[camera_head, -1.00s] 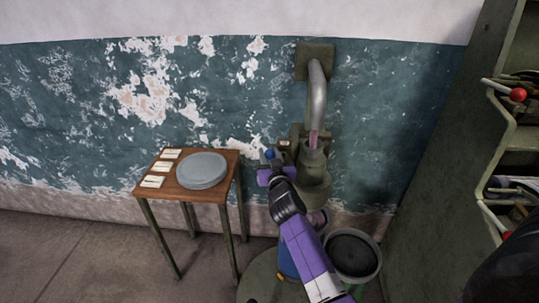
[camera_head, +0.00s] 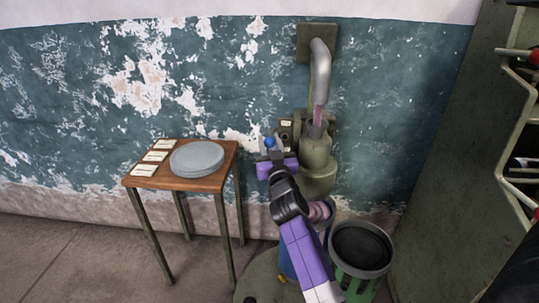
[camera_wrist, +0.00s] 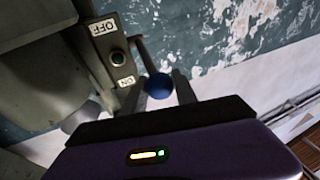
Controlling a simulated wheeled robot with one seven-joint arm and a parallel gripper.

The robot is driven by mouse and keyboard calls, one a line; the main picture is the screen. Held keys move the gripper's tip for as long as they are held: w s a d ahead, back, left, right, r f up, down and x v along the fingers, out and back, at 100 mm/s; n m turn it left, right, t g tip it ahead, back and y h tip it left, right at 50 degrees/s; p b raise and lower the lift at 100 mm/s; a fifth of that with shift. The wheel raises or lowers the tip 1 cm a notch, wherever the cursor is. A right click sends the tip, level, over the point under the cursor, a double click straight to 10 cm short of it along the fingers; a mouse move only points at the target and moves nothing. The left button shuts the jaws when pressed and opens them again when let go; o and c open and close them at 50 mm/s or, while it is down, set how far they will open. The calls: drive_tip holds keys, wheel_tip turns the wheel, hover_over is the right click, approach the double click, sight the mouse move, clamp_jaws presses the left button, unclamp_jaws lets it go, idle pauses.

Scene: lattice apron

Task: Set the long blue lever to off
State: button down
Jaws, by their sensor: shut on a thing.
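The blue lever knob (camera_wrist: 159,86) is a round ball on a dark shaft, between my gripper's two fingers in the wrist view. It also shows in the head view (camera_head: 269,142), to the left of the grey-green machine (camera_head: 316,152). My gripper (camera_wrist: 166,88) is shut on the knob. In the wrist view the shaft slants toward the ON label (camera_wrist: 126,82), away from the OFF label (camera_wrist: 103,27). In the head view my purple gripper (camera_head: 272,156) hides the lever's lower part.
A small wooden table (camera_head: 206,184) with a stack of grey discs (camera_head: 196,158) and white cards (camera_head: 155,156) stands left of the machine. A dark bucket (camera_head: 362,247) stands at the lower right. A shelf (camera_head: 515,130) rises on the far right. A curved pipe (camera_head: 321,70) runs above the machine.

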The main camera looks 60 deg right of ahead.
wheel_tip(320, 180, down, 9)
drive_tip(key=n+t+h+b, duration=0.3)
drive_tip(key=t+b, duration=0.2)
drive_tip(key=b, duration=2.2)
drive_tip(key=shift+d+b, duration=0.4)
drive_tip(key=shift+w+d, duration=0.1)
drive_tip(key=shift+w, duration=0.05)
drive_tip(key=c, duration=1)
unclamp_jaws()
